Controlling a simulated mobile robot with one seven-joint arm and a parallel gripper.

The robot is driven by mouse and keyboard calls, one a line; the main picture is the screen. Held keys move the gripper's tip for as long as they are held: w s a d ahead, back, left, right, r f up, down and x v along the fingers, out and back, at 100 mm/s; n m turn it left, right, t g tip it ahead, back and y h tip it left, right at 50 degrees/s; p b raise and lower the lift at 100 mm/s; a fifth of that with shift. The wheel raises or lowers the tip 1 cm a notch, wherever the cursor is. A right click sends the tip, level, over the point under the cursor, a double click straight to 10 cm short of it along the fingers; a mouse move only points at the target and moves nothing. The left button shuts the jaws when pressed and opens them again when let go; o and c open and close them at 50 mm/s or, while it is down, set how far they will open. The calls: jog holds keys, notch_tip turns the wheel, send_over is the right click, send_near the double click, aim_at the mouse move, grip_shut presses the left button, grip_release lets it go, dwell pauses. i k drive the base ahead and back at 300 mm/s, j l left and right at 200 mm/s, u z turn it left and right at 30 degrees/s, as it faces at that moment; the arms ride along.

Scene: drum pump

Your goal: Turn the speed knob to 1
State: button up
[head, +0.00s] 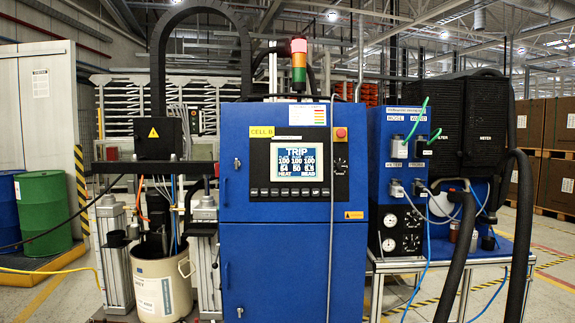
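A blue control cabinet (275,250) marked CELL B stands in the middle of the head view. A small black dial (341,164) with pale scale marks sits on the black panel strip right of the screen. It looks like the speed knob, but its label and pointer setting are too small to read. A red button (340,133) sits just above it. The lit screen (297,161) reads TRIP above rows of numbers, with a row of dark keys (297,192) below. My gripper is not in view, and nothing covers the dial.
A pump stand with a cream drum (162,287) is left of the cabinet. Right are a blue unit with round gauges (400,231) and thick black hoses (460,255). A thin pale cable (332,215) hangs down the cabinet front, close left of the dial.

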aim_at(340, 167)
jog(key=z, duration=0.6)
jog(key=i+j+z, duration=0.5)
jog(key=j+z, duration=0.3)
jog(key=i+j+z, duration=0.1)
jog(key=j, duration=0.2)
jog(key=i+j+z, duration=0.1)
jog(key=j, duration=0.2)
jog(key=i+j+z, duration=0.1)
jog(key=j, duration=0.2)
jog(key=i+j, duration=0.1)
jog(key=j, duration=0.3)
jog(key=i+j, duration=0.15)
jog(key=j, duration=0.25)
jog(key=i+j, duration=0.1)
jog(key=j, duration=0.3)
jog(key=i+j, duration=0.1)
jog(key=j, duration=0.3)
